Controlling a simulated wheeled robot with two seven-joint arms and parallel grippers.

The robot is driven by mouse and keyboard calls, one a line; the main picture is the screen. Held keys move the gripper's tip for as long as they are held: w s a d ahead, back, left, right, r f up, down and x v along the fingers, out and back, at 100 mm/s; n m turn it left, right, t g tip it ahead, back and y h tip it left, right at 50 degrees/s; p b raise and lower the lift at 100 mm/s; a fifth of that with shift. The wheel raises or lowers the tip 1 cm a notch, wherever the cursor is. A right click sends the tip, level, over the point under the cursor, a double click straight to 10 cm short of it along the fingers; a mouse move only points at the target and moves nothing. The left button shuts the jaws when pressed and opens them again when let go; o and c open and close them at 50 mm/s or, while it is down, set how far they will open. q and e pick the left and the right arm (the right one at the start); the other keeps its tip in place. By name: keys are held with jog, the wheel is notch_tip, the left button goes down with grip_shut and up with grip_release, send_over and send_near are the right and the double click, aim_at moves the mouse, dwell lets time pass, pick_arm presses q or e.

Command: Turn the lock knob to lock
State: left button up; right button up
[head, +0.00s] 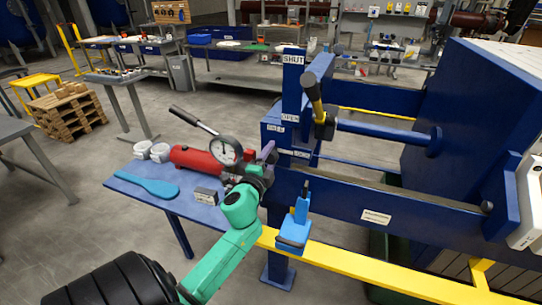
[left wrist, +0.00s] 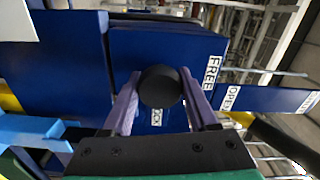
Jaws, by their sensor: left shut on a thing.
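The lock knob (left wrist: 160,87) is a round black knob on a blue panel, seen between the purple fingers in the left wrist view. My left gripper (left wrist: 157,98) is shut on it, one finger on each side. In the head view my left gripper (head: 266,155) reaches the blue frame beside the white FREE label (head: 275,127) and the label at its lower right (head: 302,154); the gripper hides the knob there. In the left wrist view a FREE label (left wrist: 214,72) is at the right, and a partly hidden label (left wrist: 157,117) lies below the knob. My right gripper is not in view.
A yellow-and-black handle (head: 315,102) stands by the SHUT and OPEN labels, close above my gripper. A red pump (head: 197,160) with a gauge and a blue paddle (head: 148,184) lie on the blue side table. A yellow rail (head: 360,274) crosses in front.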

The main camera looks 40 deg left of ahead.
pick_arm(q)
jog(key=shift+f, duration=0.1)
dwell(0.3)
jog(key=o, duration=1.4)
jog(key=shift+c, duration=0.2)
jog(key=shift+s, duration=0.1)
jog(key=b+v, duration=0.4)
jog(key=v, duration=1)
jog(key=shift+s+d, duration=0.2)
